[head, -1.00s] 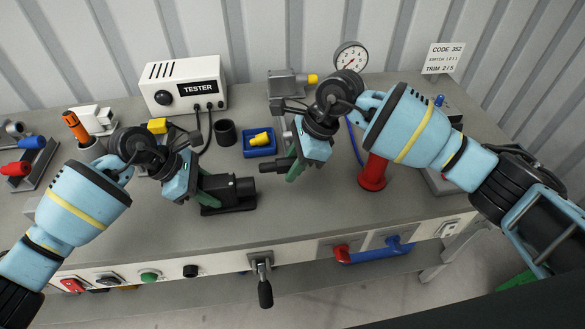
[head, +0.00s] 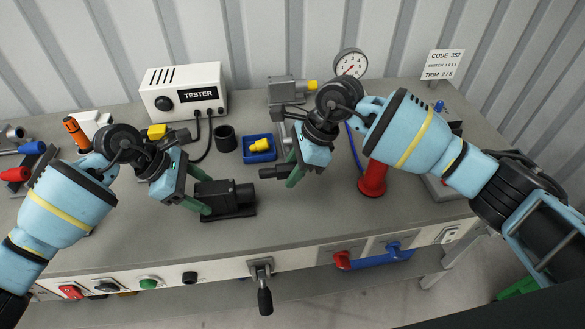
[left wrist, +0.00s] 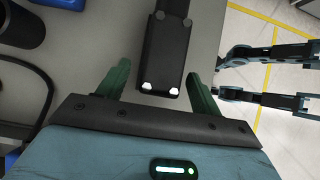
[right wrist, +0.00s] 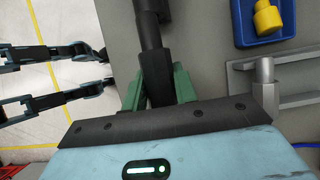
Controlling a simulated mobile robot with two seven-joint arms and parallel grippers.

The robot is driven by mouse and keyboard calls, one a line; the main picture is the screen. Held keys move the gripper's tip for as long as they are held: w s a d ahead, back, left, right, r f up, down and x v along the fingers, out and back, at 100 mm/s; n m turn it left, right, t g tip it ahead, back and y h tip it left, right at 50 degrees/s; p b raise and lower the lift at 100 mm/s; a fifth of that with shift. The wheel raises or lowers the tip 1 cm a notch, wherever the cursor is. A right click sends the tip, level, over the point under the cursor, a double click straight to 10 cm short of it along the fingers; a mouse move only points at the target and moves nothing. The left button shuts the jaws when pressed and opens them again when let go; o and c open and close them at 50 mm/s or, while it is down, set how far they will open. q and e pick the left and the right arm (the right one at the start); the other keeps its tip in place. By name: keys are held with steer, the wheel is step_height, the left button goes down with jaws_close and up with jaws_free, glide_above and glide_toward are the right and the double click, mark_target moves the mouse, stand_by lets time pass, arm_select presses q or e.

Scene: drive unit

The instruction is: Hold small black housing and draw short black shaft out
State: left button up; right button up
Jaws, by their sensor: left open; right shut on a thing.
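The small black housing (head: 232,198) stands on the bench in the head view; it also shows in the left wrist view (left wrist: 164,62). My left gripper (head: 198,204) is open at the left end of the housing. In the left wrist view its green fingers (left wrist: 160,85) stand apart, one on each side of the housing's near end. My right gripper (head: 286,177) is shut on the short black shaft (head: 268,172), above the bench to the right of the housing. In the right wrist view the shaft (right wrist: 151,32) points at the dark housing; I cannot tell if the two touch there.
A blue tray (head: 258,156) with a yellow part, a black cup (head: 225,138) and the tester (head: 185,90) stand behind. A red post (head: 373,178) is right of my right gripper. The bench is clear in front of the housing.

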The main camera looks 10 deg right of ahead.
arm_select(q)
steer(key=v, duration=0.9)
steer(key=shift+a+r, duration=0.1)
steer(key=shift+a, duration=0.05)
arm_select(e)
steer(key=f+b, duration=0.1)
steer(key=f, duration=0.2)
steer(key=shift+s, duration=0.2)
arm_select(q)
steer(key=v, duration=1.1)
steer(key=shift+a+r, duration=0.25)
steer(key=shift+r, duration=0.05)
arm_select(e)
steer(key=shift+f, duration=0.15)
